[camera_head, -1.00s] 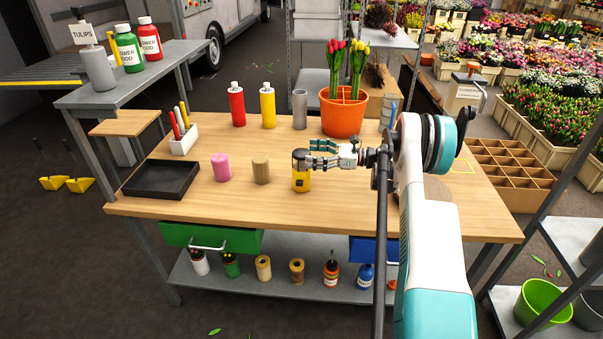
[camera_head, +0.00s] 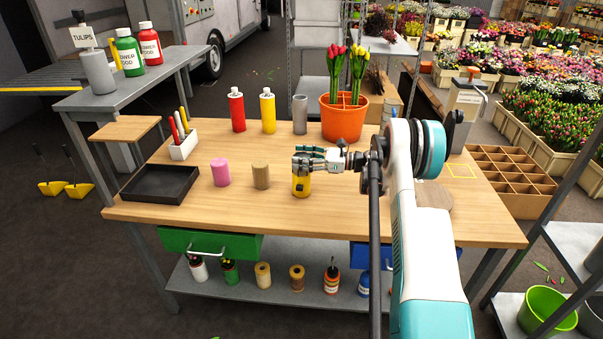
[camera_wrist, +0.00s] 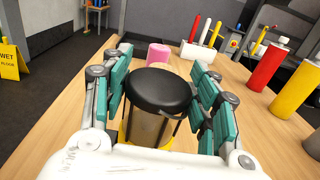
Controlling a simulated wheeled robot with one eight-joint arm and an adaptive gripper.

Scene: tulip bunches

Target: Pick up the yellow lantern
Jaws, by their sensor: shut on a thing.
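The yellow lantern (camera_head: 301,187) stands upright near the front middle of the wooden table. It has a yellow body and a black top. My gripper (camera_head: 310,165) is shut on the lantern near its top, reaching in from the right. In the wrist view the lantern's round black cap (camera_wrist: 158,90) sits between the teal finger pads of my gripper (camera_wrist: 165,95), with a clear body and some yellow below it. I cannot tell whether its base touches the table.
A wooden cylinder (camera_head: 261,175) and a pink cylinder (camera_head: 221,172) stand to the left, then a black tray (camera_head: 160,183). Red (camera_head: 237,112) and yellow (camera_head: 268,112) bottles, a grey cylinder (camera_head: 300,115) and an orange tulip pot (camera_head: 343,118) stand behind. The table's front edge is close.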

